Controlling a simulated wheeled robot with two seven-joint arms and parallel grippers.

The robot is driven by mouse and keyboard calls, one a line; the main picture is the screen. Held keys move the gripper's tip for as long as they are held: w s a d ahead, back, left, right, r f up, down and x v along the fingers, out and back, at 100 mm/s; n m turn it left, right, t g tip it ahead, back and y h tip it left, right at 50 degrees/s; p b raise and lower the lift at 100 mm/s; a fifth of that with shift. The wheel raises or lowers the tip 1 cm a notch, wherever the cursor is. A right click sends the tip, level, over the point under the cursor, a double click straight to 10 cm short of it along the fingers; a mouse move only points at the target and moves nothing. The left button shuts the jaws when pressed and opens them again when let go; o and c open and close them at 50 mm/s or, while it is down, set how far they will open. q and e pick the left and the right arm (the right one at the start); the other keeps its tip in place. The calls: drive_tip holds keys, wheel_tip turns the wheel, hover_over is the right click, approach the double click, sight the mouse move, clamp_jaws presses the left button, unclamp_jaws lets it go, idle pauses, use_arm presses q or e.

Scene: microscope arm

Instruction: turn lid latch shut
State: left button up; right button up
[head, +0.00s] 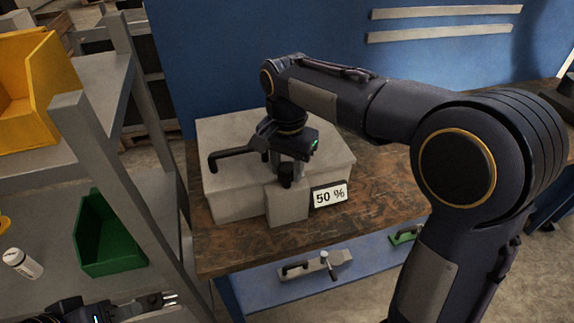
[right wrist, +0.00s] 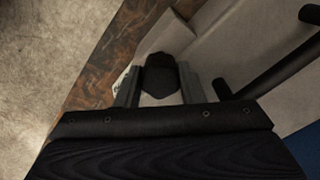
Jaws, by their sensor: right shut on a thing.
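The grey box (head: 235,200) stands on the worn wooden bench top, its flat lid (head: 325,150) down. A dark latch knob (head: 285,182) sits at the box's front, above a grey block. My right gripper (head: 287,172) points down and is shut on the latch. In the right wrist view the dark latch (right wrist: 161,75) lies between the two grey fingers. The latch's base and exact turn angle are mostly hidden. My left gripper (head: 174,304) is low at the bottom left, far from the box, its fingers apart and empty.
A black bar handle (head: 232,155) stands on the lid, left of my right gripper. A "50 %" sign (head: 330,195) is at the box's front. A shelf with a yellow bin (head: 28,95) and a green bin (head: 105,240) is at left. The bench (head: 390,205) is clear right of the box.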

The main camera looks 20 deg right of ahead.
drive_tip(key=shift+r+n, duration=0.1)
drive_tip(key=shift+n, duration=0.2)
drive_tip(key=n+p, duration=0.2)
drive_tip(key=n, duration=0.1)
drive_tip(key=n+p, duration=0.1)
drive_tip(key=n, duration=0.3)
drive_tip(key=shift+p, duration=0.35)
drive_tip(key=n+p, duration=0.1)
drive_tip(key=n, duration=0.4)
drive_tip(key=shift+n+p, duration=0.3)
drive_tip(key=shift+n, duration=0.1)
drive_tip(key=n+p, duration=0.1)
drive_tip(key=n, duration=0.3)
drive_tip(key=shift+n, duration=0.3)
drive_tip(key=o, duration=1)
